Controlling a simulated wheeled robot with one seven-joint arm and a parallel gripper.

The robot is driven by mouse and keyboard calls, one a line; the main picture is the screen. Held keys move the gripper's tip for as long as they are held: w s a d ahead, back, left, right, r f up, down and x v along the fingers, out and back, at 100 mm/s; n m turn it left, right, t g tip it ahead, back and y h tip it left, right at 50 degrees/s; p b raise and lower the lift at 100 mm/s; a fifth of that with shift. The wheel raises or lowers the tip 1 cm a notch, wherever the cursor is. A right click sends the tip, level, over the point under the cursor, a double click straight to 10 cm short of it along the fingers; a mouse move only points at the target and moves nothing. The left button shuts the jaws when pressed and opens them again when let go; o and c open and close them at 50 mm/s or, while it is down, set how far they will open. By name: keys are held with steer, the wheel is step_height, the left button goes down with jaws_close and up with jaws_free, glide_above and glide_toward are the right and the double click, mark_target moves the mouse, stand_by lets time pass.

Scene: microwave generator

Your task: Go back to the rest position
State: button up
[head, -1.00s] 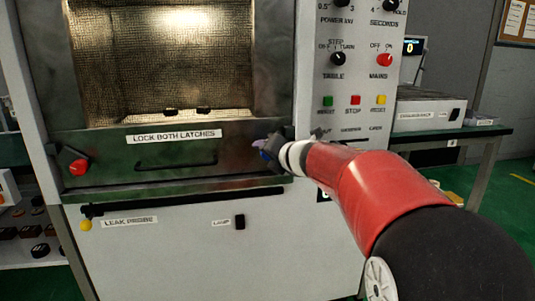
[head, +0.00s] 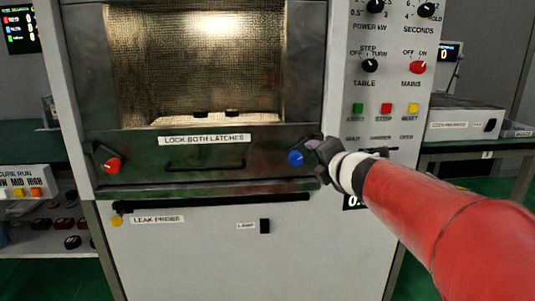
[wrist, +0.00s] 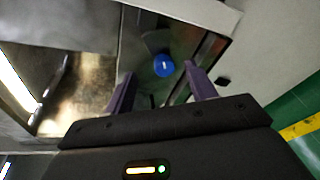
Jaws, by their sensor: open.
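My gripper (head: 316,150) is near the right side of the microwave generator's door, just right of the blue latch knob (head: 295,158). In the wrist view, my gripper (wrist: 158,85) is open, with its two purple fingers apart and nothing between them. The blue latch knob (wrist: 164,66) shows beyond the fingertips, apart from them. The red latch knob (head: 112,165) is on the left side of the door (head: 245,172).
The control panel (head: 388,70) with its knobs and buttons is above and right of my gripper. A bench with a grey device (head: 465,118) stands at the right. A shelf with several parts (head: 50,225) is at the left.

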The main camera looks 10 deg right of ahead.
steer(key=s+d+f+m+g+h, duration=0.2)
steer(key=s+f+m+h, duration=0.15)
steer(key=s+m, duration=0.45)
steer(key=s+d+f+m+g+h, duration=0.2)
steer(key=s+f+m+h, duration=0.15)
steer(key=s+m, duration=0.5)
steer(key=s+a+f+m+g+y, duration=0.4)
steer(key=s+a+f+m, duration=0.4)
steer(key=s+f, duration=0.3)
steer(key=shift+s+f+m+g+y, duration=0.3)
steer(key=shift+s+m+g+y, duration=0.15)
steer(key=shift+s+g, duration=0.5)
steer(key=shift+d, duration=0.1)
steer(key=shift+c, duration=0.5)
